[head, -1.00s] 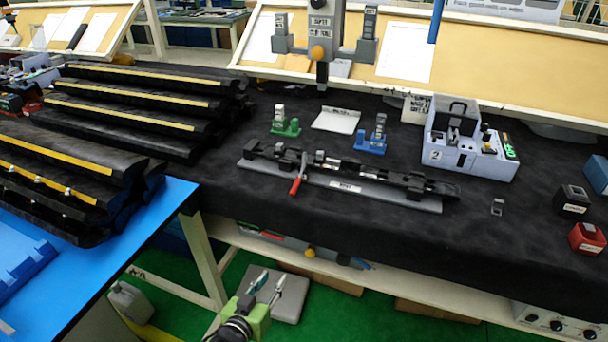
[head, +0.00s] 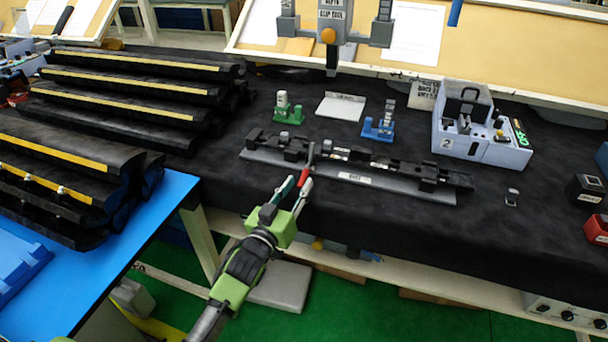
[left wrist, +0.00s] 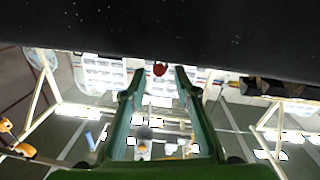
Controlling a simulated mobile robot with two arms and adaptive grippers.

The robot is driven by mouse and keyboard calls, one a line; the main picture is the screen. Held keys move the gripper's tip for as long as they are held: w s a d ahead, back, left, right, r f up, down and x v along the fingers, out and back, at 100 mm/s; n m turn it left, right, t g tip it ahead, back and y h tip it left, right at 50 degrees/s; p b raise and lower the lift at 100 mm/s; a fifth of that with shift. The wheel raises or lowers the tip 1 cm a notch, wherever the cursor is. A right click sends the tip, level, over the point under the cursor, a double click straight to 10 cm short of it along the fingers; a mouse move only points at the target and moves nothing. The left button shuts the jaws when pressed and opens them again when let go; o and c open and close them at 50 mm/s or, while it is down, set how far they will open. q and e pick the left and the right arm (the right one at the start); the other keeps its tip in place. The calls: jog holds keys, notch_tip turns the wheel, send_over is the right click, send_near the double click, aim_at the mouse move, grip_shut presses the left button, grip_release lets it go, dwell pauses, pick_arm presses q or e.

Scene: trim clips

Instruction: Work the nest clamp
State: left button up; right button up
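The nest clamp is a lever with a red handle (head: 305,177) on a grey stalk, at the front edge of the long nest with a grey base plate (head: 345,178). A long black trim piece (head: 372,162) lies along the nest. My left gripper (head: 298,184) is just in front of the nest, its fingers pointing at the red handle. In the left wrist view its two green fingers (left wrist: 158,80) are apart, with the red handle end (left wrist: 160,69) showing between and beyond the tips. Contact cannot be told. My right gripper is not in view.
A green fixture (head: 288,112), a white card (head: 341,107) and a blue fixture (head: 380,125) stand behind the nest. A grey control box (head: 482,135) stands at right. Black trim pieces with yellow strips (head: 130,78) are stacked at left. The table's front right is mostly clear.

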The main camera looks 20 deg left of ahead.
aim_at(301, 181)
pick_arm(q)
jog(key=shift+w+d, duration=0.15)
jog(key=shift+w, duration=1)
jog(key=shift+w+d, duration=0.1)
jog(key=shift+w, duration=1.05)
grip_shut()
